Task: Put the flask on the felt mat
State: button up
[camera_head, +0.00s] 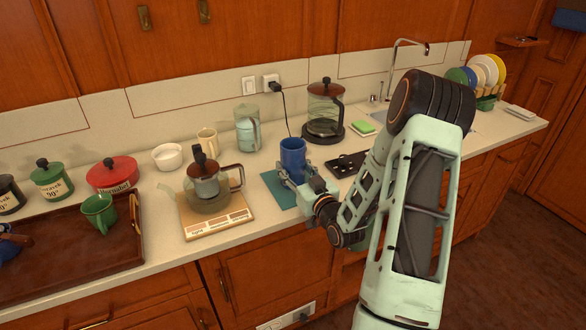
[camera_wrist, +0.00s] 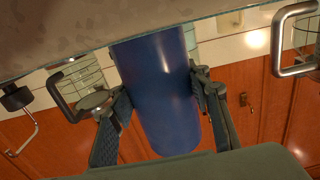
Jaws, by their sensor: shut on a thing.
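The flask (camera_head: 292,155) is a plain blue cylinder, upright in the head view. It also shows large in the middle of the wrist view (camera_wrist: 160,95), between the two fingers. My gripper (camera_head: 294,178) is shut on the flask's sides, low on its body; the fingers also show in the wrist view (camera_wrist: 160,105). The teal felt mat (camera_head: 274,189) lies flat on the counter beneath the flask, partly covered by my gripper. The flask's base is hidden by my gripper in the head view, so I cannot tell whether it touches the mat.
Behind stand a pale green pitcher (camera_head: 247,128), a cream mug (camera_head: 207,141) and a coffee maker (camera_head: 325,108). A brown tray (camera_head: 70,262) is far left.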

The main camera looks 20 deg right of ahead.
jog(key=shift+r, duration=0.15)
jog(key=o, duration=1.4)
jog(key=shift+f, duration=0.2)
jog(key=shift+o, duration=0.2)
jog(key=shift+r, duration=0.2)
jog(key=s+b, duration=0.1)
jog(key=s, duration=1.1)
jog(key=shift+d, duration=0.2)
